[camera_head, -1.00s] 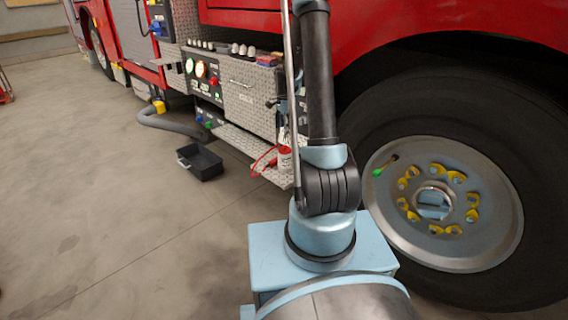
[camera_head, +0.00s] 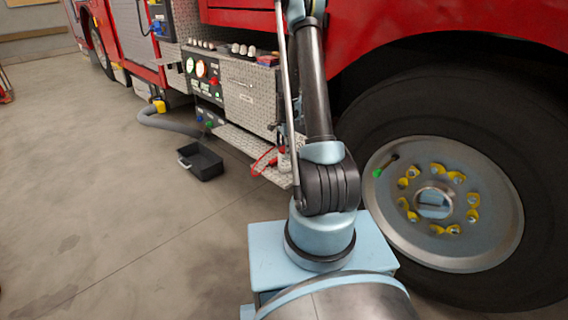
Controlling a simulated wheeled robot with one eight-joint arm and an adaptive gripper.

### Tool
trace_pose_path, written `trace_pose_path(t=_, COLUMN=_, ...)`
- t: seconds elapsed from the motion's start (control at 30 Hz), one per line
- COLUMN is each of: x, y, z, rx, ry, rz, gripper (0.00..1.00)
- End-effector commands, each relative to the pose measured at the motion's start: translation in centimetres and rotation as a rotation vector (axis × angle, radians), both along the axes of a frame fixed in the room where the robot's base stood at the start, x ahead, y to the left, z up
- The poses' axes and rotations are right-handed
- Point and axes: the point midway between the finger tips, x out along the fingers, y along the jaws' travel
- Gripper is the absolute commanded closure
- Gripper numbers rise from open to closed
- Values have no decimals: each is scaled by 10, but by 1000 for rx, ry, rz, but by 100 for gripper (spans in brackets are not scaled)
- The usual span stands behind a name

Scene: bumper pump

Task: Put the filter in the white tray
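I cannot pick out a filter for certain. A small red and white object (camera_head: 283,160) sits on the metal step beside my arm, partly hidden by it, and I cannot tell what it is. No white tray shows; the only tray-like thing is a black open bin (camera_head: 207,166) on the floor, with a pale handle at its left. My arm rises in the middle and blocks part of the truck's side. A small dark part, perhaps my gripper (camera_head: 277,126), shows just left of the arm above the step. Whether it is open or shut is not visible.
A red fire truck fills the back, with a pump panel (camera_head: 206,78) and a diamond-plate step (camera_head: 245,150). A large wheel (camera_head: 445,205) stands close on the right. A grey hose (camera_head: 165,124) reaches the floor. Floor at left is clear.

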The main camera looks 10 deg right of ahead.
Motion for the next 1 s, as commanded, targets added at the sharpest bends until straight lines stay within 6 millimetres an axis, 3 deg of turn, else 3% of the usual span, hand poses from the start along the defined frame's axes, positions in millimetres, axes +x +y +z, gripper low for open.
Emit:
trace_pose_path(t=0.3, x=3, y=-1, z=-35, rx=0, ry=0, rz=0, gripper=18)
trace_pose_path(t=0.67, x=2, y=-1, z=-40, rx=0, ry=0, rz=0, gripper=20)
trace_pose_path(t=0.9, x=2, y=-1, z=-40, rx=0, ry=0, rz=0, gripper=74)
trace_pose_path(t=1.0, x=2, y=-1, z=-39, rx=0, ry=0, rz=1, gripper=92)
